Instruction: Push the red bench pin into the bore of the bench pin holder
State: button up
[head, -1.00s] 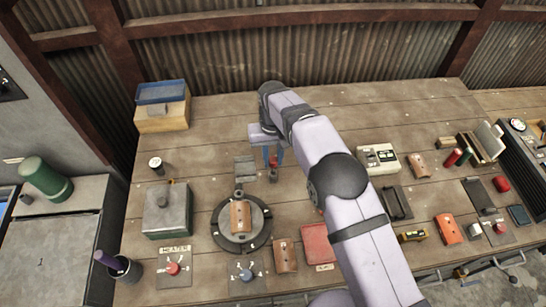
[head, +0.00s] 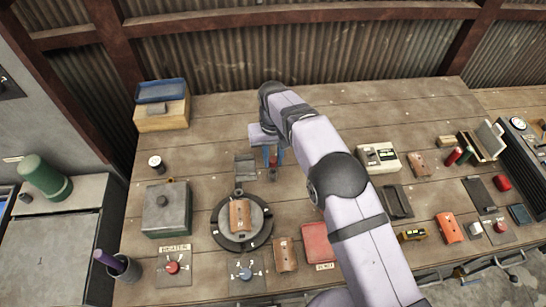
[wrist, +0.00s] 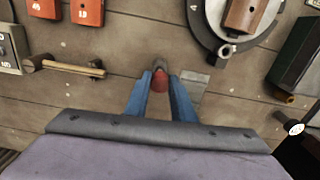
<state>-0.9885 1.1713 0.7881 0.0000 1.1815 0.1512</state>
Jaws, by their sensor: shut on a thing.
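The red bench pin (head: 273,160) is held between the blue fingers of my gripper (head: 272,158) in the head view. Its red part also shows between the fingertips (wrist: 160,82) in the wrist view. A small dark grey piece (head: 273,175) shows just below the red part; I cannot tell whether it is the pin's lower end or the bench pin holder. A flat grey plate (head: 245,166) lies just left of the gripper, apart from it. No bore can be made out, so I cannot tell how far in the pin is.
A round turntable with a brown piece (head: 240,214) stands in front, lower left of the gripper. A grey lidded box (head: 167,208) is farther left. A red tray (head: 318,243) and a white device (head: 378,158) lie right. The bench behind the gripper is clear.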

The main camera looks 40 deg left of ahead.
aim_at(273, 160)
jog(key=shift+f+b, duration=1.3)
jog(key=shift+f, duration=0.7)
jog(key=o, duration=0.7)
jog(key=shift+o, duration=0.8)
jog(key=o, duration=0.4)
jog(key=shift+o, duration=0.2)
jog(key=shift+r, duration=0.1)
jog(key=shift+r+p, duration=1.75)
jog(key=shift+r, duration=1.2)
